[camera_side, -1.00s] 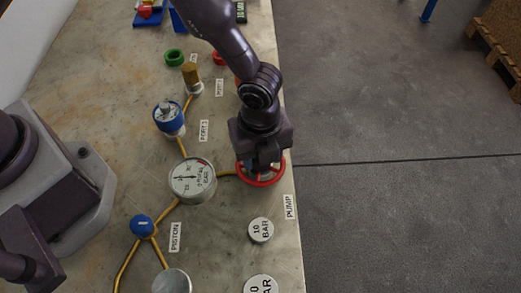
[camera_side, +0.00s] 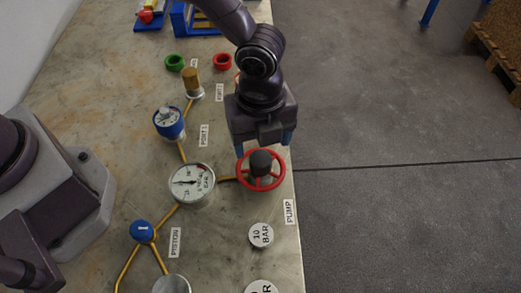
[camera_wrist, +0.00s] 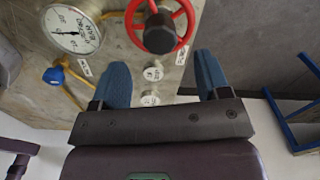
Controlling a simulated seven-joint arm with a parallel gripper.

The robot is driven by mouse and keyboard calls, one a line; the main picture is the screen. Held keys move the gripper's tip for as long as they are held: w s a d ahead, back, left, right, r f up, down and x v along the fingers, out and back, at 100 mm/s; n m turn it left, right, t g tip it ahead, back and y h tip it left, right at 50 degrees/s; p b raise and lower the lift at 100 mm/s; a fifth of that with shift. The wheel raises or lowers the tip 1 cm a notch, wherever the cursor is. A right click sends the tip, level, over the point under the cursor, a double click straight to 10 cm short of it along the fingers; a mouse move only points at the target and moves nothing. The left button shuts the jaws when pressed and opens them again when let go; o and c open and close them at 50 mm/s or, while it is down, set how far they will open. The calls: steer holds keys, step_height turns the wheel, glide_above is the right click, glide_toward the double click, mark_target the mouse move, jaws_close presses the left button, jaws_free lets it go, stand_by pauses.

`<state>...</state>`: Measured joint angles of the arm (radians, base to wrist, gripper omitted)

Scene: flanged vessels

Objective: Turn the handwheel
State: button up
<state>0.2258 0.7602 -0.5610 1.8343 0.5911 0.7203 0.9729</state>
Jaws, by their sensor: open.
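The handwheel (camera_side: 261,184) is a red spoked ring with a dark hub (camera_side: 261,162), at the right edge of the bench by the PUMP label. My gripper (camera_side: 265,147) is just behind and above the wheel in the side view, with blue fingertips spread wide and nothing between them. In the wrist view the red wheel (camera_wrist: 185,22) and its dark hub (camera_wrist: 160,34) show at the top, beyond the open fingers of my gripper (camera_wrist: 162,78). The fingers look clear of the wheel.
A pressure gauge (camera_side: 192,184) stands close left of the wheel, joined by yellow pipe. A blue-banded fitting (camera_side: 168,123) and a brass-topped fitting (camera_side: 192,82) stand farther back. Round 10 BAR weights (camera_side: 261,235) lie in front. The bench's right edge is close to the wheel.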

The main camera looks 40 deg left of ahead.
mark_target(260, 158)
step_height(260, 158, up, 6)
steer(key=shift+r, duration=0.25)
steer(key=s+a+r+n+t, duration=0.2)
steer(key=s+a+r+n, duration=0.2)
steer(key=a+r+n, duration=0.2)
steer(key=s+a+r+n+t, duration=0.1)
steer(key=s+a+r+n, duration=0.3)
steer(key=a+n, duration=0.6)
steer(key=s+a+r+n+t, duration=0.2)
steer(key=s+a+r+n, duration=0.2)
steer(key=a+r+n, duration=0.3)
steer(key=shift+s+a+r+n+t, duration=0.3)
steer(key=shift+a+n, duration=0.2)
steer(key=shift+a, duration=0.55)
stand_by(4.1)
